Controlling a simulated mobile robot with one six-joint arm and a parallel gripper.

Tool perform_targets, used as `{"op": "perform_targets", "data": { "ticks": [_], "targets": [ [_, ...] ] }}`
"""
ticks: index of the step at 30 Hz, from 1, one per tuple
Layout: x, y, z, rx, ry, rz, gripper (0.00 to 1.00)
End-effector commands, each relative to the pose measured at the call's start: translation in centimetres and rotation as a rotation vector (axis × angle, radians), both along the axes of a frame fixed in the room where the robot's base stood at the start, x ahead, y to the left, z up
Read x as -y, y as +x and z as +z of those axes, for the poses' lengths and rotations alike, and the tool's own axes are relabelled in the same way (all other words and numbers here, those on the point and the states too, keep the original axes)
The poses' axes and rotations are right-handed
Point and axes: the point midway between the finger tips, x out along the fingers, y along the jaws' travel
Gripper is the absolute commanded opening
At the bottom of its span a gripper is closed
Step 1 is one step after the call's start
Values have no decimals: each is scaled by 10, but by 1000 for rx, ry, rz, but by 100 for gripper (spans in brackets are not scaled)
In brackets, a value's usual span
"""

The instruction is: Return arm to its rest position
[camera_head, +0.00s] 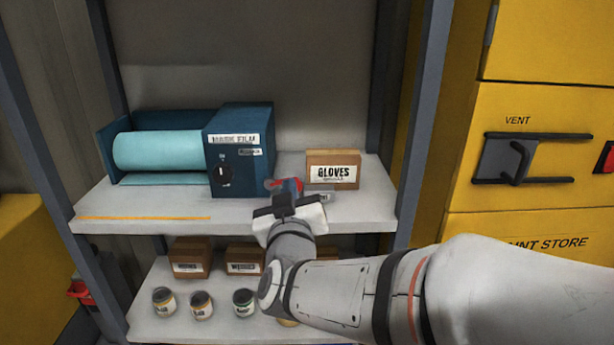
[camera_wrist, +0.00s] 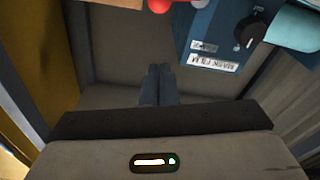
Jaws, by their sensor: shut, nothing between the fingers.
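My gripper (camera_head: 283,200) is in front of the upper shelf in the head view, at the end of my outstretched arm. In the wrist view its two dark fingers (camera_wrist: 158,86) are together with nothing between them. The fingers are mostly hidden in the head view by the wrist body.
The upper shelf (camera_head: 150,205) holds a blue mask film dispenser (camera_head: 238,150) and a gloves box (camera_head: 333,169). The lower shelf bears small boxes and several cans (camera_head: 201,305). Grey shelf posts (camera_head: 424,110) stand at both sides. A yellow cabinet (camera_head: 545,120) with a black handle is at right.

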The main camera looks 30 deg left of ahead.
Motion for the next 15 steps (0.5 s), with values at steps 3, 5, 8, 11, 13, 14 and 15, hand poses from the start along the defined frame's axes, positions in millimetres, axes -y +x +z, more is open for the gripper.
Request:
{"op": "perform_targets", "data": {
  "ticks": [3,5,8,11,13,14,15],
  "targets": [
    [12,-19,-2,1,2,2,0],
    [16,-25,-3,0,1,1,0],
    [22,-32,-4,0,1,-2,0],
    [24,-35,-4,1,1,-3,0],
    [25,-35,-5,1,1,-4,0],
    [25,-35,-4,0,0,-4,0],
    [26,-33,-4,-5,0,-4,0]
  ]
}}
